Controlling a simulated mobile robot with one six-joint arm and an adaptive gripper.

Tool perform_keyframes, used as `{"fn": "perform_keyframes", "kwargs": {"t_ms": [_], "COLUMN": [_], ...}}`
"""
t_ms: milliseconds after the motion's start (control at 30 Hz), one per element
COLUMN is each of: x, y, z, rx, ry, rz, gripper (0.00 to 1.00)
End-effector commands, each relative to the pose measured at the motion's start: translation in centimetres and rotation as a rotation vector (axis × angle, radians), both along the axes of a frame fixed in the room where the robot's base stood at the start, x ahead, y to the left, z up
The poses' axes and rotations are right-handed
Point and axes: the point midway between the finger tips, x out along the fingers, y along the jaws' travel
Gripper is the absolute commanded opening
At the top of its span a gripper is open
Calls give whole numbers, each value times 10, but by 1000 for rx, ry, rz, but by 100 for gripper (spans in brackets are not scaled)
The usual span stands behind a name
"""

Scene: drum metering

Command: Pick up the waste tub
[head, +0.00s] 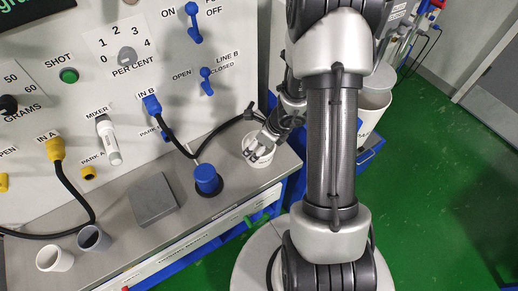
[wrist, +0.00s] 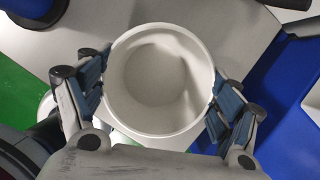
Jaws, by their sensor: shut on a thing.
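A white round tub (head: 258,159), which I take for the waste tub, is at the right end of the grey bench. In the wrist view the tub (wrist: 160,130) is seen from above, open at the top, with a pale bottom and no label in sight. My gripper (head: 262,147) has its fingers pressed on opposite sides of the tub's rim, also in the wrist view (wrist: 160,84). The tub looks upright. I cannot tell whether its base touches the bench.
The bench (head: 105,261) also holds a blue knob (head: 207,179), a grey block (head: 153,199), a white cup (head: 54,258) and a grey cup (head: 94,240). A control panel (head: 130,95) with hoses stands behind. A white bin (head: 372,113) is at right; green floor (head: 440,185) beyond is clear.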

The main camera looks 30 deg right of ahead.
Motion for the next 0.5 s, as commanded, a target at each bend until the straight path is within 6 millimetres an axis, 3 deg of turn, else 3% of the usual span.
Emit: {"fn": "perform_keyframes", "kwargs": {"t_ms": [267, 500], "x": [0, 0], "y": [0, 0], "z": [12, 54], "rx": [0, -1], "ry": [0, -2], "rz": [0, 1], "gripper": [57, 57]}}
